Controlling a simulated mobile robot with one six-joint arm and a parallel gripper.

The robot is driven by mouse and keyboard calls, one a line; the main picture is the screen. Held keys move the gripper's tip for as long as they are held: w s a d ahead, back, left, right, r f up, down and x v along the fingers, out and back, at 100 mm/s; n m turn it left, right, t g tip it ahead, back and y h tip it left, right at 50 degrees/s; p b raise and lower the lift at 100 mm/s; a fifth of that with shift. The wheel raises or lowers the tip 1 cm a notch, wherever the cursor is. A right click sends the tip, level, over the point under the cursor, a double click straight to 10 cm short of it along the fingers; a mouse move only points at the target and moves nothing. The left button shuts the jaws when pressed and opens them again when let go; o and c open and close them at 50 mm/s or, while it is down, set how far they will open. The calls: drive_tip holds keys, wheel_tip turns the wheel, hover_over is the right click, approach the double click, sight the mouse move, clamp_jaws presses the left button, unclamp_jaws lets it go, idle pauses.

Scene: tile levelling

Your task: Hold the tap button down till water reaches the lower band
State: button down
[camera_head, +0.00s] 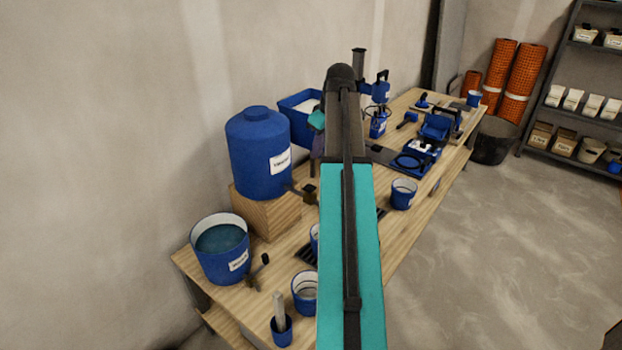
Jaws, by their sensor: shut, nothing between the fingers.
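A blue lidded tank (259,158) with a white label stands on a wooden block at the left of the bench. Its tap (308,190) sticks out low on the tank's right side, next to my arm. I cannot make out the button. A blue bucket (314,238) stands below the tap, mostly hidden behind my arm, so its water level and bands do not show. My teal and dark arm runs up the middle of the view, with a small teal part of it beside the tank. My gripper is hidden behind the arm.
An open blue tub of water (221,241) with its own spout stands at the front left. Blue buckets (305,288) (403,193) and a small cup with a grey stick (281,325) stand nearby. Tools crowd the far bench. The floor at right is clear.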

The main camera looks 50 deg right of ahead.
drive_tip(key=shift+d, duration=0.2)
idle(0.3)
drive_tip(key=p, duration=0.3)
hover_over(311, 189)
drive_tip(key=f, duration=0.9)
drive_tip(key=shift+d+f, duration=0.15)
drive_tip(key=shift+d, duration=0.05)
drive_tip(key=shift+f+p, duration=0.75)
drive_tip(key=shift+f, duration=1.35)
drive_tip(key=shift+f+b, duration=0.75)
drive_tip(key=shift+f, duration=0.15)
drive_tip(key=shift+s+a+f, duration=0.1)
drive_tip(key=shift+s+f, duration=0.05)
drive_tip(key=shift+f, duration=0.1)
idle(2.7)
